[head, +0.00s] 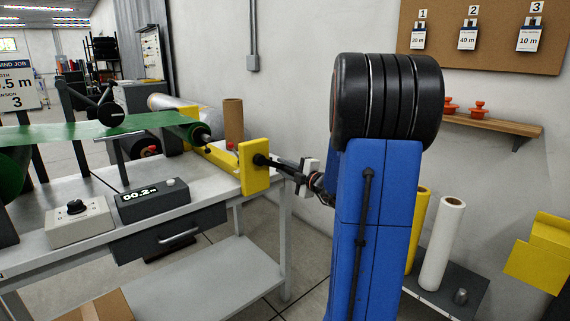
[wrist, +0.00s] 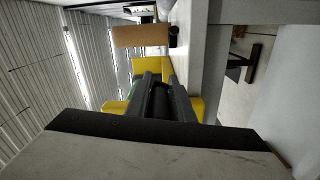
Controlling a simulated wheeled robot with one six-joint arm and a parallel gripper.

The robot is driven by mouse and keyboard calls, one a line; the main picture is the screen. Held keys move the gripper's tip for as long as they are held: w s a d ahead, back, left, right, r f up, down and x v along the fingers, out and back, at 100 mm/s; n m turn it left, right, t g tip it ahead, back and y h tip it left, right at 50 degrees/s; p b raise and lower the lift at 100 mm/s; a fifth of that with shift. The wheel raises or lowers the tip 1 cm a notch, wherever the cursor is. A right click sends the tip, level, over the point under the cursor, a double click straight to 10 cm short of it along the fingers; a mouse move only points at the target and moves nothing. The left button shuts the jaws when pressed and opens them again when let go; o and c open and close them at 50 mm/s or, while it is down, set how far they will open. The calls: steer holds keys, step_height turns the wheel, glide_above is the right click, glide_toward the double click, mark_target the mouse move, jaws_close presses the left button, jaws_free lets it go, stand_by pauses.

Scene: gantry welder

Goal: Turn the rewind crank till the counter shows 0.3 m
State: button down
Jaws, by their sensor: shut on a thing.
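The counter (head: 150,198) on the bench reads 00.2 m. The rewind crank (head: 262,160) sticks out from the yellow end block (head: 254,168) at the bench's right end. My gripper (head: 300,177) is at the crank's outer end, shut on its handle; my arm partly hides the grip. In the wrist view, my two dark fingers (wrist: 155,95) point toward the yellow stand and hide most of the handle. Green web (head: 110,128) runs across to the roll beside the yellow frame.
A grey knob box (head: 79,220) stands left of the counter. A brown cardboard tube (head: 233,122) stands behind the yellow frame. White and yellow rolls (head: 442,245) stand on a low dark base at right. A wall shelf (head: 495,124) holds orange items.

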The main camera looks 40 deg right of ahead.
steer(key=shift+a+f, duration=0.3)
steer(key=shift+f, duration=0.05)
steer(key=c, duration=1.6)
jaws_free()
steer(key=shift+a, duration=0.1)
steer(key=shift+r, duration=0.1)
steer(key=shift+s, duration=0.35)
steer(key=s, duration=1.6)
steer(key=shift+s+d, duration=0.3)
steer(key=shift+d, duration=0.1)
